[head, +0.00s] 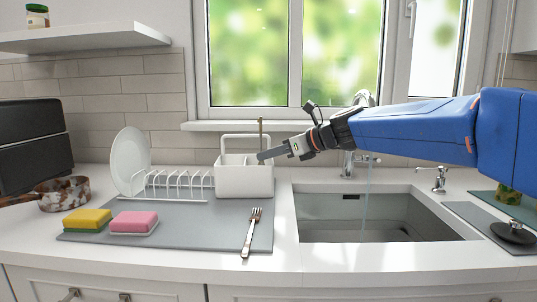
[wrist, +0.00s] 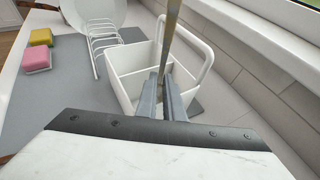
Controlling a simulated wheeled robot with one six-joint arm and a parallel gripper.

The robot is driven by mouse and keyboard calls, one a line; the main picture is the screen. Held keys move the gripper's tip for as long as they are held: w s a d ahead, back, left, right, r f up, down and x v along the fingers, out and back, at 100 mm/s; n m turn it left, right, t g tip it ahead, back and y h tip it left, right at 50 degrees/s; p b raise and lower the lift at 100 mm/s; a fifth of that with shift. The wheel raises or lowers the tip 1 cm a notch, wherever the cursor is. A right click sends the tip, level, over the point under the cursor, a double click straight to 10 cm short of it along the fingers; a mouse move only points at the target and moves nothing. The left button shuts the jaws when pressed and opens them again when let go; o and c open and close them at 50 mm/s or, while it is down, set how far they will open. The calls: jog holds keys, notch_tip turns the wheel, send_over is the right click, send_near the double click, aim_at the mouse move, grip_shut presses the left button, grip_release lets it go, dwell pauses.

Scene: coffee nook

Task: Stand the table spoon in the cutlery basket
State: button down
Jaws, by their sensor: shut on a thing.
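The cutlery basket (head: 231,182) is white, with compartments and a looped handle, and stands upright on the grey mat left of the sink. It also shows in the wrist view (wrist: 122,91). My gripper (head: 264,156) reaches in from the right over the basket's right part. In the wrist view its fingers (wrist: 164,98) are shut on the table spoon (wrist: 171,33), a thin metal strip. In the head view the spoon (head: 261,130) sticks up nearly upright above the fingers. Its lower part is hidden, so I cannot tell how far it reaches into a compartment.
A white dish rack (head: 180,183) with a plate (head: 130,160) stands left of the basket. A fork (head: 251,232) lies on the mat (head: 190,238) in front. Yellow (head: 87,219) and pink (head: 134,222) sponges lie left. The sink (head: 375,215) has running water.

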jog(key=c, duration=1.8)
grip_release()
jog(key=v, duration=1.7)
jog(key=shift+d, duration=0.2)
